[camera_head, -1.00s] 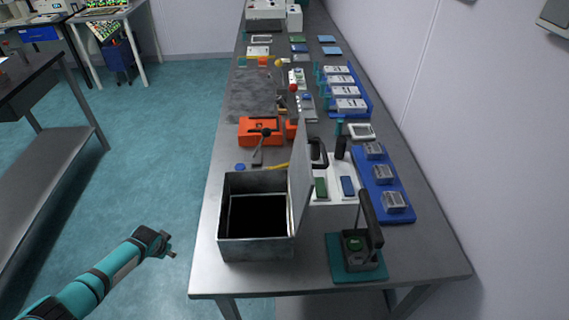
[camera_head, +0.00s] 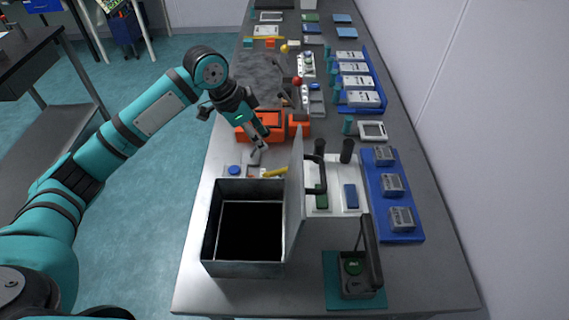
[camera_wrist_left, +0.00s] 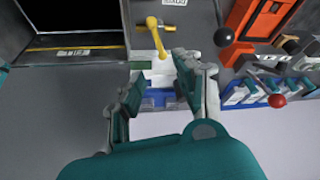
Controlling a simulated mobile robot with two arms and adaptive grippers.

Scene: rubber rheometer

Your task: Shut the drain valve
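A yellow lever, which looks like the drain valve's handle (camera_head: 274,172), shows beside the open metal box in the head view, partly hidden by the box's lid. In the left wrist view the yellow lever (camera_wrist_left: 156,36) has a rounded end and lies across a short brass-coloured piece. My left gripper (camera_head: 257,147) is above the bench, just beyond the lever and in front of the orange device. In the left wrist view its fingers (camera_wrist_left: 160,88) are apart, with no object seen held. The lever is ahead of the fingertips; I cannot tell the exact gap. My right gripper is out of view.
The open box (camera_head: 208,225) has its lid (camera_head: 295,195) raised near the lever. The orange device (camera_head: 272,124) has a black knob, seen in the wrist view (camera_wrist_left: 223,37). A blue rack (camera_head: 405,236) and a press on a teal base (camera_head: 334,292) stand right.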

